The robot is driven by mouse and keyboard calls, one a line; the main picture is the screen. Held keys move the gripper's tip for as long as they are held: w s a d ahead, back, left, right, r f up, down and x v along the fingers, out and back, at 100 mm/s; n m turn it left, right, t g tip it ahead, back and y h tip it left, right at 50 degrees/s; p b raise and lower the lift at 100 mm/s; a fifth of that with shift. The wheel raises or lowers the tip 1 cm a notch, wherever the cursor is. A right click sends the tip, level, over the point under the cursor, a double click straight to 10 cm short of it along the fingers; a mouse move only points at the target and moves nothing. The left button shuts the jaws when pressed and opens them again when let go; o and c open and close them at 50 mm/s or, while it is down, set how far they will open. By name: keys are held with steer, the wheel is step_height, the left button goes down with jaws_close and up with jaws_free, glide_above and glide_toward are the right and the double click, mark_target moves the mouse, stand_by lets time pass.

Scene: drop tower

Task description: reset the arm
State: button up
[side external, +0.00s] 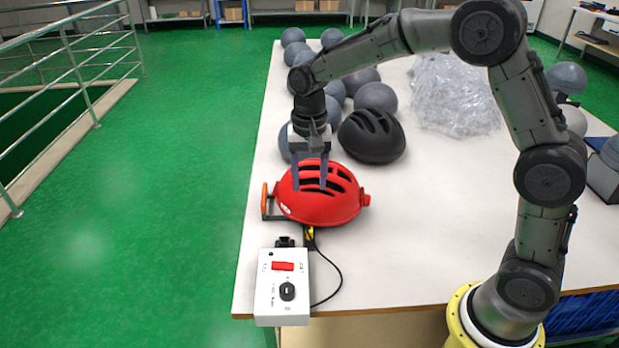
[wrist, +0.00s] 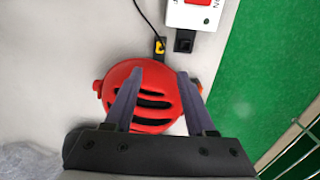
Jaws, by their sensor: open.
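My gripper (side external: 309,188) points down over a red helmet (side external: 335,205) near the table's left edge. Its two fingers are apart, with nothing seen held between them. In the wrist view, my gripper (wrist: 164,88) has its fingers spread over the red helmet (wrist: 135,115). I cannot tell whether the fingertips touch the shell. The helmet sits dome up, with dark vent slots and a red knob at its right. The fingers hide part of it.
A white control box (side external: 283,285) with a red switch and black dial stands in front, its cable on the table (side external: 430,250). A black helmet (side external: 371,136), several grey balls (side external: 376,98) and a clear plastic heap (side external: 453,92) lie behind. A railing (side external: 75,70) stands left.

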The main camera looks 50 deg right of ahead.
steer(key=shift+r, duration=0.15)
steer(key=s+d+r+n+t, duration=0.15)
steer(key=s+r+t, duration=0.25)
steer(key=s+r, duration=0.8)
steer(key=s+d+f+n+t, duration=0.1)
steer(key=s+n, duration=0.6)
steer(key=s, duration=0.7)
steer(key=shift+s+d+f+t, duration=0.25)
steer(key=shift+d+f+t, duration=0.1)
steer(key=shift+f, duration=0.55)
steer(key=shift+n, duration=0.25)
